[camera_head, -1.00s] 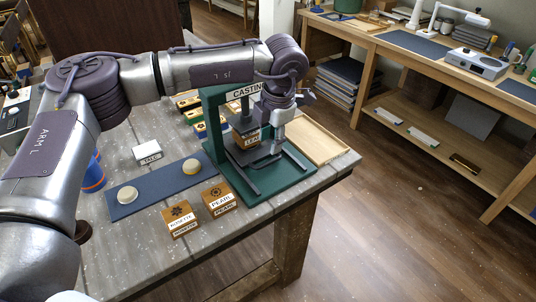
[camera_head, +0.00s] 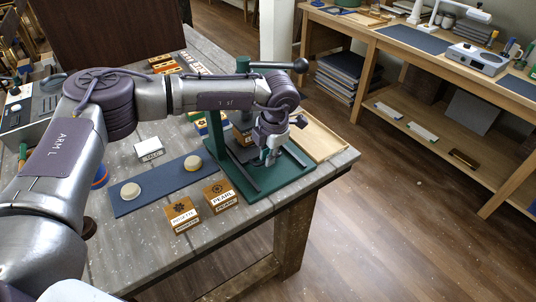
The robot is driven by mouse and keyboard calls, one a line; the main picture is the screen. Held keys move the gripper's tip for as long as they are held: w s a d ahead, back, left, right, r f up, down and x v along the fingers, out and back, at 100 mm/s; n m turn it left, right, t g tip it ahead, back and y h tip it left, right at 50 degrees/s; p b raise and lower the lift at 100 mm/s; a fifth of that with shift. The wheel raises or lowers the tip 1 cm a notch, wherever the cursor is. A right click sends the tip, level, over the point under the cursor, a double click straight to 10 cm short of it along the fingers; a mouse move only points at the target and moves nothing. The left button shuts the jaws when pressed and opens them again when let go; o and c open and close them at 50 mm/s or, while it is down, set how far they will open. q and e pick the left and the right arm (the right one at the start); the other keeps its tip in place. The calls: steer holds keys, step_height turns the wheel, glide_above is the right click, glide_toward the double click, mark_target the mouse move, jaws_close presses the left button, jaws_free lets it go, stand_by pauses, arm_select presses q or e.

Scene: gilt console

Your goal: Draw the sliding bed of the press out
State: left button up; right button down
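The green press (camera_head: 214,138) stands at the table's right end, on a flat green base (camera_head: 287,178) with dark rails. A dark grey bed (camera_head: 233,156) lies low in the frame, partly hidden by my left arm and gripper. A wooden block under the press head is mostly covered too. My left gripper (camera_head: 268,158) points down over the front part of the press base, close to the bed's front end. Its fingers are small and overlap the dark parts, so I cannot tell whether they touch or grip anything. My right gripper is not in view.
Wooden blocks labelled PEARL (camera_head: 221,197) and ROSETTE (camera_head: 182,215) stand in front of a blue mat (camera_head: 163,186) with two pale discs. A TALC box (camera_head: 149,149) is behind. A pale wooden tray (camera_head: 318,138) lies right of the press. A lever (camera_head: 301,65) tops the press.

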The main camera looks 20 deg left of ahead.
arm_select(q)
jaws_close()
steer(key=s+d+b, duration=0.4)
steer(key=s+d, duration=0.4)
steer(key=d, duration=0.2)
steer(key=shift+d+b, duration=0.15)
steer(key=shift+b, duration=0.15)
steer(key=o, duration=0.6)
jaws_free()
steer(key=shift+o, duration=0.2)
steer(key=shift+r, duration=0.1)
